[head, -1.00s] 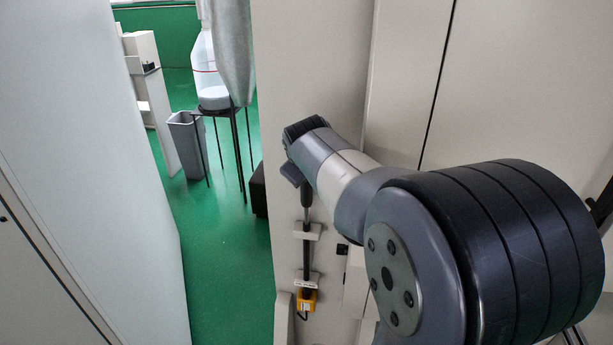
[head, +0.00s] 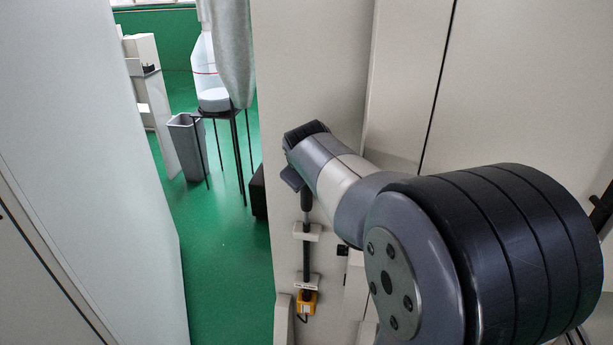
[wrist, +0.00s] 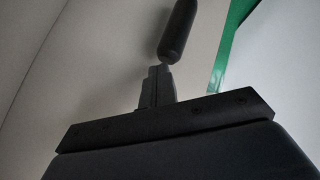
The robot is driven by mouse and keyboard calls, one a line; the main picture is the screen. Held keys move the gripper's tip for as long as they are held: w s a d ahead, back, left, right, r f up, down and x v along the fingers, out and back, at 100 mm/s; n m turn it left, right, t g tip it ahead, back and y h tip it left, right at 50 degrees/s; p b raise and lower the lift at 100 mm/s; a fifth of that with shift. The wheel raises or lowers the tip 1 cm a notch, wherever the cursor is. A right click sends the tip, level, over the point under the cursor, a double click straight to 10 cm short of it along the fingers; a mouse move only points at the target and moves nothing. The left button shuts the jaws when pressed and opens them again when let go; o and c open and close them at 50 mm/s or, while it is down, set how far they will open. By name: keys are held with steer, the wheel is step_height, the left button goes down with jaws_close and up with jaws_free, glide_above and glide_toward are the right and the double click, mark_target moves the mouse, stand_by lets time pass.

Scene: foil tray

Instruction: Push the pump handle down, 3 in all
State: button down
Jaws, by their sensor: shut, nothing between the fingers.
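The pump stands upright against the pale wall panel in the head view. Its dark handle (head: 307,200) sits on top of a thin rod. In the wrist view the handle (wrist: 178,30) is a black cylinder with a rounded end. My gripper (wrist: 160,72) is shut and empty, with its fingertips at or very near that rounded end. I cannot tell for sure whether they touch. In the head view my gripper (head: 293,178) is just above the handle, and its fingertips are mostly hidden.
Two pale brackets, the upper one (head: 307,232) and the lower one (head: 307,282), hold the rod, with a yellow block (head: 306,302) at the bottom. A white cabinet (head: 90,170) stands left. Green floor (head: 228,270) is clear between. A grey bin (head: 187,145) stands behind.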

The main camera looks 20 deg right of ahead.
steer(key=shift+f+b, duration=1.4)
steer(key=shift+f, duration=0.4)
stand_by(1.0)
steer(key=shift+r, duration=0.1)
steer(key=shift+r+p, duration=2.4)
steer(key=shift+r, duration=0.55)
step_height(320, 180, up, 5)
steer(key=p, duration=0.4)
steer(key=shift+r, duration=0.1)
stand_by(1.1)
